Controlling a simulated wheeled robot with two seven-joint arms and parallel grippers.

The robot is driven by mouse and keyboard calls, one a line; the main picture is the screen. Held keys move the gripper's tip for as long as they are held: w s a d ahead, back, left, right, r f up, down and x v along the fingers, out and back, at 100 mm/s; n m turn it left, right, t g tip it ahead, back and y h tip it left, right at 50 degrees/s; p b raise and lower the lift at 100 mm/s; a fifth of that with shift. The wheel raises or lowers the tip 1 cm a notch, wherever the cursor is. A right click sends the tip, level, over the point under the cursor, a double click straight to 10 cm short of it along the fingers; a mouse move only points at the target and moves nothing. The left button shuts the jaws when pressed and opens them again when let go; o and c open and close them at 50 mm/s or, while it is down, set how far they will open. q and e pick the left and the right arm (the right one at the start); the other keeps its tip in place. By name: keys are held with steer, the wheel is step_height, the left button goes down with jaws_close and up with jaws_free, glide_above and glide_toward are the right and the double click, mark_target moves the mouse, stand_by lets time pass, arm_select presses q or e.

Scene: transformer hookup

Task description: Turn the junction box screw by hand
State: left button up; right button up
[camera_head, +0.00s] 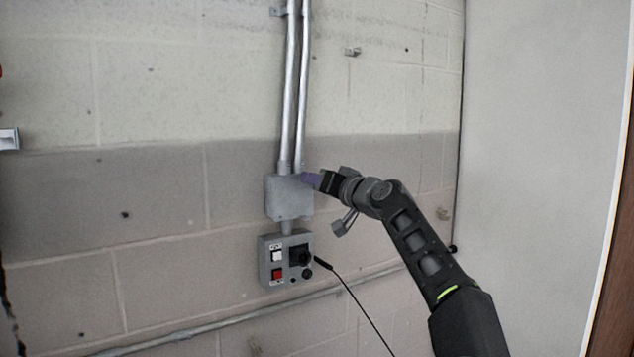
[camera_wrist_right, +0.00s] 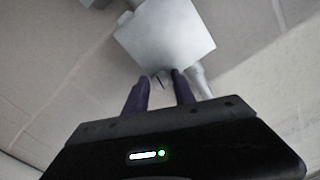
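The grey junction box (camera_head: 288,198) is fixed to the wall where two conduits come down, and it also shows in the right wrist view (camera_wrist_right: 165,42). My right gripper (camera_head: 305,178) is at the upper right corner of the box's face, with its purple fingers pointing left towards it. In the right wrist view the fingers of my right gripper (camera_wrist_right: 160,77) stand apart, with a gap between the tips just off the box's edge. A small dark mark shows in that gap; I cannot tell if it is the screw. No screw is clearly visible. My left gripper is not in view.
A control box (camera_head: 286,258) with a white button, a red button and a black knob sits just below the junction box. A black cable (camera_head: 355,298) runs from it. Two metal conduits (camera_head: 291,90) rise above. A pale panel (camera_head: 540,150) stands at right. The wall at left is mostly free.

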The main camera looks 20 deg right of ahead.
steer(key=shift+o, duration=1.3)
steer(key=s+d+b, duration=0.1)
steer(key=s+b, duration=0.4)
steer(key=s, duration=0.2)
steer(key=shift+s, duration=0.35)
steer(key=shift+d, duration=0.1)
